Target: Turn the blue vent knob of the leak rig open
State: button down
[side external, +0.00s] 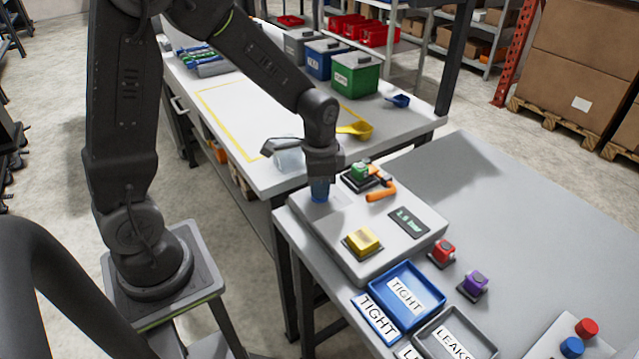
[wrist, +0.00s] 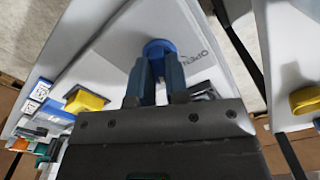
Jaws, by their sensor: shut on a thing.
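The blue vent knob (wrist: 158,46) stands on the pale leak rig (side external: 345,262), near its back-left corner in the side external view. My gripper (wrist: 157,68) is shut on the knob, with one finger on each side of it. The side external view shows my gripper (side external: 320,182) pointing straight down there, with the knob mostly hidden by the fingers. In the wrist view the word OPEN (wrist: 200,62) is printed on the rig to the right of the knob. How far the knob is turned, I cannot tell.
The rig also carries a yellow block (side external: 362,241), a display (side external: 409,221) and an orange-handled clamp (side external: 381,192) close to my gripper. A blue TIGHT tray (side external: 440,298) and a grey LEAKS tray (side external: 487,345) lie in front.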

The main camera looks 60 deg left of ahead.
jog(key=n, duration=1)
jog(key=shift+n, duration=2.1)
jog(key=c, duration=1.1)
grip_release()
notch_tip(320, 180, up, 14)
jog(key=shift+f, duration=0.1)
